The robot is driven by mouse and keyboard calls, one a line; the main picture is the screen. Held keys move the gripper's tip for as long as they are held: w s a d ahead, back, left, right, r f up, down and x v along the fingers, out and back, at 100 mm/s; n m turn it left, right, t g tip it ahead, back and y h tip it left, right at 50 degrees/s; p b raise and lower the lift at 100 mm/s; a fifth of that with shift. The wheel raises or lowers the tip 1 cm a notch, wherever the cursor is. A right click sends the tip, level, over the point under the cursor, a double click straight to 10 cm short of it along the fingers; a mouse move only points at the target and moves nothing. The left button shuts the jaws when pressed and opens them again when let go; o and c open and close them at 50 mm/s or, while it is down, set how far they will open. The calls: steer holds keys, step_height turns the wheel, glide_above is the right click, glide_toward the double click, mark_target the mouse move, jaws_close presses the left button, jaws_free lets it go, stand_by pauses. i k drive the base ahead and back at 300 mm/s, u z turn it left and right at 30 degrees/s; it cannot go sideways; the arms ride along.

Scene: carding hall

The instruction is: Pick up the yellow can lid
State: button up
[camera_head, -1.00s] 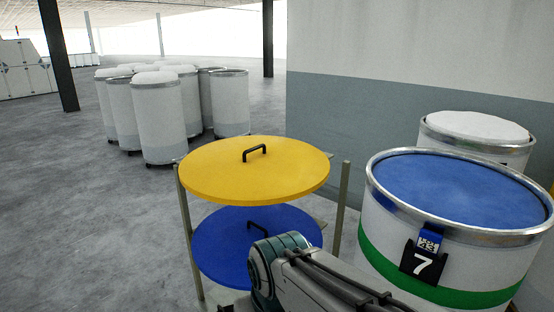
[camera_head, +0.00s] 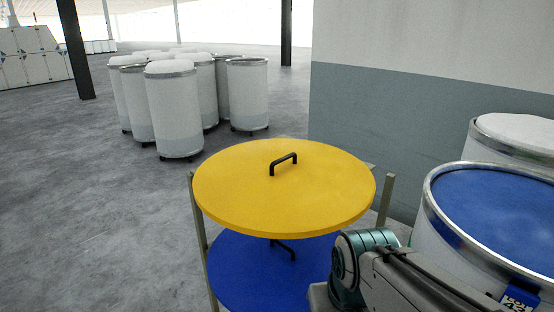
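The yellow can lid (camera_head: 240,195) is a round flat disc with a black bar handle (camera_head: 283,162) near its middle. It lies level on top of a rack with metal posts (camera_head: 198,240). A blue lid (camera_head: 262,270) with a black handle lies on the level below, partly hidden by the yellow one. My arm shows at the lower right, to the right of and in front of the rack. My gripper is not in view. Nothing touches the yellow lid's handle.
A large can (camera_head: 435,238) with a metal rim and blue top stands right of the rack, with a white-filled can (camera_head: 490,150) behind it. A grey-and-white wall (camera_head: 400,120) stands behind. Several white cans (camera_head: 175,110) stand farther back left. The floor at left is clear.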

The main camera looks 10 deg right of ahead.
mark_target(275, 188)
steer(key=i, duration=0.35)
steer(key=k, duration=0.5)
steer(key=u, duration=1.75)
steer(key=i, duration=2.05)
steer(key=z, duration=2.95)
